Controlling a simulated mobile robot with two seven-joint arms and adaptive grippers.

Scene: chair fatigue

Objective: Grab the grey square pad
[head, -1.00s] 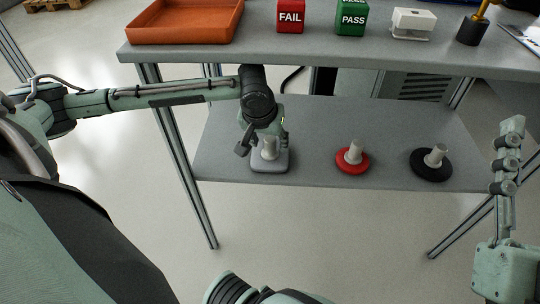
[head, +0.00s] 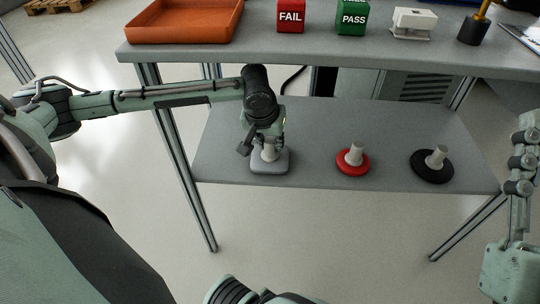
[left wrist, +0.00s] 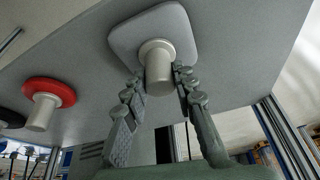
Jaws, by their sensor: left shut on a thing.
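The grey square pad (head: 270,167) with its pale upright post stands on the lower grey shelf, left of the other pads. It also shows in the left wrist view (left wrist: 125,38), where the shelf appears overhead. My left gripper (head: 268,141) is over the pad, and its fingers are shut on the post from both sides (left wrist: 160,76). The pad's base looks flat on the shelf. What appears to be my right gripper (head: 527,135) is side-on at the right edge, apart from the shelf; its opening is not clear.
A red round pad (head: 344,165) and a black round pad (head: 421,171), each with a post, stand to the right on the lower shelf (head: 320,130). The upper tabletop (head: 320,50) overhangs behind, bearing an orange tray (head: 185,33), a red FAIL block (head: 291,17) and a green PASS block (head: 352,19).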

